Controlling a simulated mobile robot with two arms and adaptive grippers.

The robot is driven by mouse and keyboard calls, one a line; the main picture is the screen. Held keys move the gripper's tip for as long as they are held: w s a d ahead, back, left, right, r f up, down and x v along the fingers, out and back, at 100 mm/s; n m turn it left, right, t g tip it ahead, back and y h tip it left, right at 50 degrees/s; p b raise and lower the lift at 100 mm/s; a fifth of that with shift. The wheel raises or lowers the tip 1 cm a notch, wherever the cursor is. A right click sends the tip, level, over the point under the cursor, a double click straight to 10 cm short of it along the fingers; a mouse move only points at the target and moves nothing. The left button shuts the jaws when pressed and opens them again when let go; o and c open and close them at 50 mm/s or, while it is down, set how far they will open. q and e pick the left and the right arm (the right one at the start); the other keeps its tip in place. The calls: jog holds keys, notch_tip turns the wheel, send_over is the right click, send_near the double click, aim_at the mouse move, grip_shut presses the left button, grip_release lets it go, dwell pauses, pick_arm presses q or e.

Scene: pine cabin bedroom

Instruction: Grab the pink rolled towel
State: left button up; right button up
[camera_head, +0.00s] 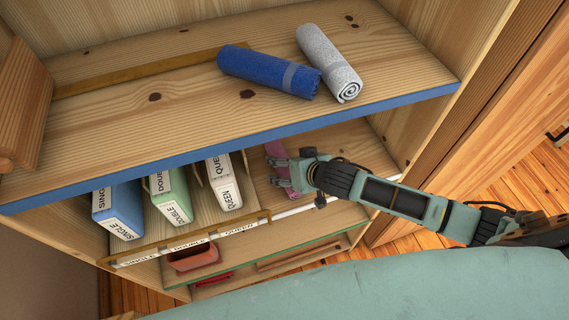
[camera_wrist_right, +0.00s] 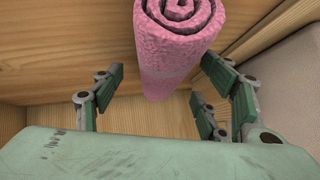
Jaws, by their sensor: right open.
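The pink rolled towel (camera_wrist_right: 165,62) lies on the middle shelf with its spiral end facing out in the right wrist view. In the head view only a small part of the pink towel (camera_head: 275,152) shows, partly hidden by the shelf above and my gripper. My right gripper (camera_head: 278,172) reaches into the shelf at the towel's near end. In the wrist view the right gripper (camera_wrist_right: 160,98) is open, with green fingers on both sides of the towel and gaps visible. I cannot tell whether it touches anything. My left gripper is not in view.
A blue rolled towel (camera_head: 268,71) and a grey one (camera_head: 328,63) lie on the top shelf (camera_head: 150,115), whose blue edge overhangs. Labelled blue (camera_head: 118,208), green (camera_head: 171,196) and white (camera_head: 223,182) packs stand left of my gripper. A reddish tray (camera_head: 194,257) sits lower.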

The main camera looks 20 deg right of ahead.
jog(key=shift+w+a+f, duration=0.15)
jog(key=shift+w+f, duration=0.25)
jog(key=shift+c, duration=0.3)
jog(key=c, duration=1.2)
jog(key=shift+r, duration=0.1)
